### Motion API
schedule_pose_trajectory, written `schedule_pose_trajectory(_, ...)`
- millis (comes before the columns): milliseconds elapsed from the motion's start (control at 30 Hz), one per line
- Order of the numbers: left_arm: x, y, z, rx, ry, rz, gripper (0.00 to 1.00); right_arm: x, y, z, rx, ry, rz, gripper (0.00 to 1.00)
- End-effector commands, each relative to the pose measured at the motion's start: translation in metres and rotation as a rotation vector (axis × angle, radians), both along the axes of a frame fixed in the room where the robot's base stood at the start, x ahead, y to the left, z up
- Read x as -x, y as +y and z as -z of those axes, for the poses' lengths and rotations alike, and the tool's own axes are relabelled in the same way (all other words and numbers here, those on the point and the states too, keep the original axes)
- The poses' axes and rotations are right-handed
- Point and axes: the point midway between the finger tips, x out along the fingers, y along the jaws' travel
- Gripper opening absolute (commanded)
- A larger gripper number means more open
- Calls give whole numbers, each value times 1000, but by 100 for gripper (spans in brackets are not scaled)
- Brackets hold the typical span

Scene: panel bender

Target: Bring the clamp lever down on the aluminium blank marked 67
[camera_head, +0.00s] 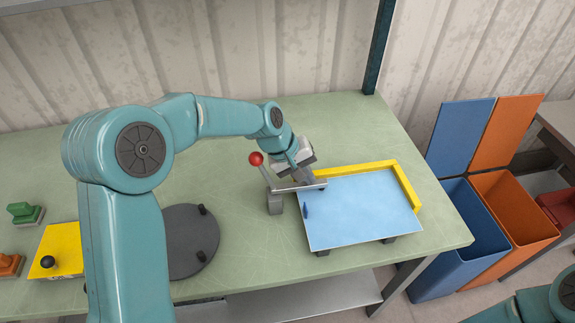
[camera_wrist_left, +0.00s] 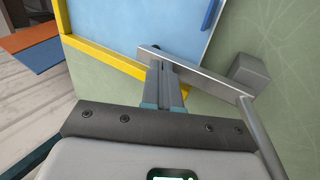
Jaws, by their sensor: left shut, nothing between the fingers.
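The blank (camera_head: 360,210) is a light blue sheet lying in the yellow corner stop; no number is readable on it. A dark blue strip shows near its left edge. The clamp's flat metal bar (camera_head: 300,187) reaches over the blank's back left corner; I cannot tell whether it touches. Its lever ends in a red knob (camera_head: 256,158), raised at the left. My left gripper (camera_head: 314,183) is shut and empty, at the bar's end. In the left wrist view its fingers (camera_wrist_left: 164,75) meet the bar (camera_wrist_left: 195,72) beside the blank (camera_wrist_left: 150,25). My right gripper is out of view.
The yellow stop (camera_head: 375,172) borders the blank's back and right sides. A dark round plate (camera_head: 188,240) with black pegs, a yellow plate (camera_head: 62,248) and green and orange blocks lie left. Blue and orange bins (camera_head: 510,212) stand right of the bench. Bench around the clamp is clear.

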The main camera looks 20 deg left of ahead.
Motion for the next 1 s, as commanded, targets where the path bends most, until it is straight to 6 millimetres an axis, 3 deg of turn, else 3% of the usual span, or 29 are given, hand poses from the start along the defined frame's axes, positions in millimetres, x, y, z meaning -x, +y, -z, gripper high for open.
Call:
schedule_pose_trajectory(167, -1, 4, -47, -1, -12, -4, 0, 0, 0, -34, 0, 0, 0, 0)
schedule_pose_trajectory(233, -2, 4, -55, 0, -17, -3, 0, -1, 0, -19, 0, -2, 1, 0)
schedule_pose_trajectory(500, -2, 4, -113, -1, -15, -4, 0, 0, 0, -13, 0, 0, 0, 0)
schedule_pose_trajectory(700, -2, 5, -134, -1, -13, -4, 0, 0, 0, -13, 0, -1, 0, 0)
schedule_pose_trajectory(1000, -2, 4, -137, -1, -12, -4, 0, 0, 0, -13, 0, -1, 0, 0)
